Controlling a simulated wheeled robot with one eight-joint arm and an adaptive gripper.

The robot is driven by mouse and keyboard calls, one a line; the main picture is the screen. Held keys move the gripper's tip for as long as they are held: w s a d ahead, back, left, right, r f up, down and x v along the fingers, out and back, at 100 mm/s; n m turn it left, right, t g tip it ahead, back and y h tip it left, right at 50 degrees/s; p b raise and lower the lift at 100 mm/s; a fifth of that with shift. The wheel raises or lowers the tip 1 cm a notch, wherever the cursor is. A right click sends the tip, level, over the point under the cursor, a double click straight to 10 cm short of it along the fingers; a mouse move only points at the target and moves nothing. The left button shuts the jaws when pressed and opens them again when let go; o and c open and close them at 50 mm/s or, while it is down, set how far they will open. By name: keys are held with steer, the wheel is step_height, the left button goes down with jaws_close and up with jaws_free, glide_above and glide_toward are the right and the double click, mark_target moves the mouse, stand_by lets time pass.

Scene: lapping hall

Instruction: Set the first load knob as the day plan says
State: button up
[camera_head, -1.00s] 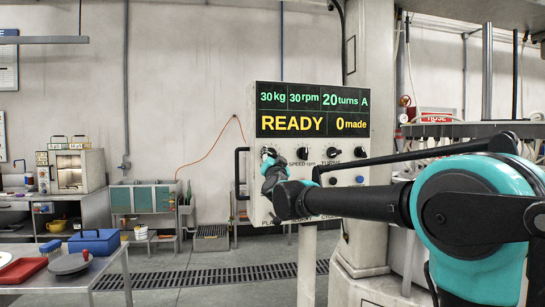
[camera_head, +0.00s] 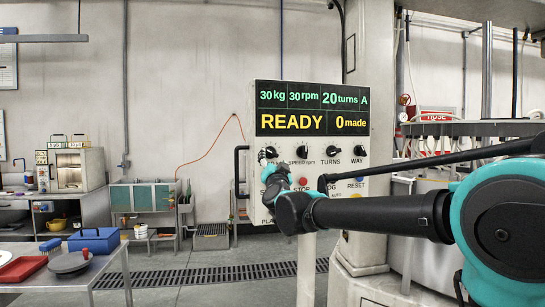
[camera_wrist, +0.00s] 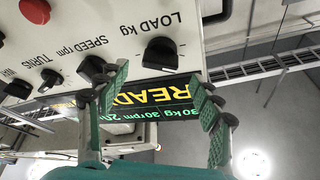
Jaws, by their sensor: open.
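The black load knob (camera_head: 270,153) is at the left end of the knob row on the white control panel. In the wrist view the load knob (camera_wrist: 160,55) sits below the inverted "LOAD kg" label. My gripper (camera_head: 272,171) is just below and in front of it in the head view. In the wrist view my gripper (camera_wrist: 160,90) is open and empty, its green-padded fingers apart with the knob beyond the gap. No contact with the knob shows. The display (camera_head: 313,110) reads 30 kg, 30 rpm, 20 turns, A, READY, 0 made. No day plan is readable.
The speed knob (camera_head: 303,152) is close by, beside one finger in the wrist view. The turns knob (camera_head: 332,151) and way knob (camera_head: 358,152) follow to the right. A red stop button (camera_wrist: 35,10) is below them. A black handle (camera_head: 240,174) borders the panel's left side.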

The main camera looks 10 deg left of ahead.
steer(key=v, duration=0.6)
steer(key=shift+s, duration=0.15)
steer(key=shift+f, duration=0.15)
steer(key=s+d+f+n+g+y, duration=0.1)
steer(key=s+d+f+n+g, duration=0.15)
steer(key=f, duration=0.75)
steer(key=s+d+f+n+g, duration=0.2)
steer(key=d+f+g, duration=0.15)
steer(key=f, duration=0.55)
steer(key=s+d+f+n+g+y, duration=0.1)
steer(key=s+d+f+n+g, duration=0.2)
steer(key=f, duration=0.7)
steer(key=s+d+f+m+g+h, duration=0.3)
steer(key=s+d+f+g+h, duration=0.2)
steer(key=s+d+f, duration=1.3)
step_height(320, 180, down, 4)
steer(key=s+g, duration=0.2)
steer(key=g, duration=0.1)
steer(key=shift+d+f+h, duration=0.2)
steer(key=shift+f+h, duration=0.05)
steer(key=shift+h, duration=0.15)
